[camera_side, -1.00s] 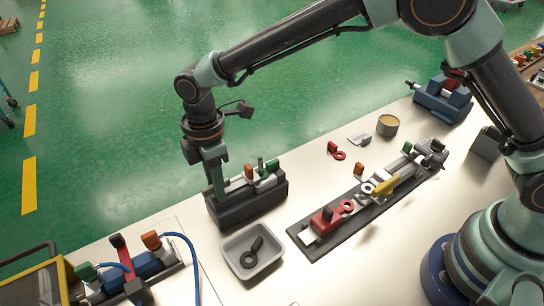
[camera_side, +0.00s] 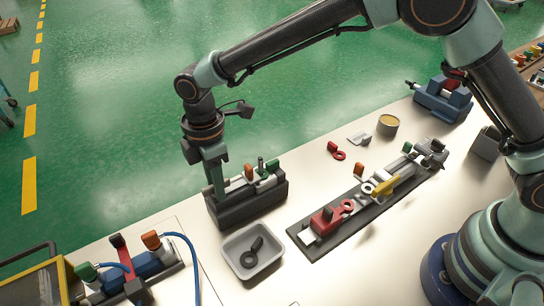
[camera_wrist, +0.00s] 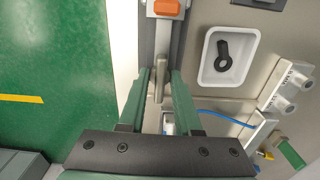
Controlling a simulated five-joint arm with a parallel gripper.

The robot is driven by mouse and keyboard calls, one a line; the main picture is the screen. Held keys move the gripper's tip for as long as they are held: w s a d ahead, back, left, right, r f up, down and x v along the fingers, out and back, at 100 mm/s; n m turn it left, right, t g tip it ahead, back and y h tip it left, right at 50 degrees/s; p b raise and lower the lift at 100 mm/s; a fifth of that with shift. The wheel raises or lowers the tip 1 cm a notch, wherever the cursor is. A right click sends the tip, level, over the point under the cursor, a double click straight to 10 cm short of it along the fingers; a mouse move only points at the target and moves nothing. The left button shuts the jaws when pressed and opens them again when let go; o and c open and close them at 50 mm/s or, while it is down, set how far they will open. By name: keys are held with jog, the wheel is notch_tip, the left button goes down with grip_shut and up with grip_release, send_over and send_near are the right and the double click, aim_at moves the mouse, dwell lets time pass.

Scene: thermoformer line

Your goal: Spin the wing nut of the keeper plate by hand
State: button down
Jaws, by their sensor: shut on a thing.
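My gripper (camera_side: 218,190) points down at the left end of a dark block fixture (camera_side: 252,208) on the bench. In the wrist view its two green fingers (camera_wrist: 160,82) are closed in on a small grey upright piece (camera_wrist: 158,93), which looks like the wing nut of the keeper plate. A light plate strip (camera_wrist: 163,40) runs from there toward an orange-topped part (camera_wrist: 167,8). In the side view the fingers hide the wing nut, and its turn angle cannot be told.
A grey tray (camera_side: 229,266) with a black ring-ended part stands in front of the fixture. A long dark rail (camera_side: 345,228) with red and yellow clamps lies to the right. A blue hose (camera_side: 190,255) and blue unit are at the left. A tin (camera_side: 388,125) stands behind the rail.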

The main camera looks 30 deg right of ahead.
jog(key=m, duration=0.4)
jog(key=shift+m, duration=0.4)
jog(key=m, duration=0.2)
jog(key=shift+m, duration=1.4)
jog(key=m, duration=0.4)
jog(key=shift+m, duration=0.4)
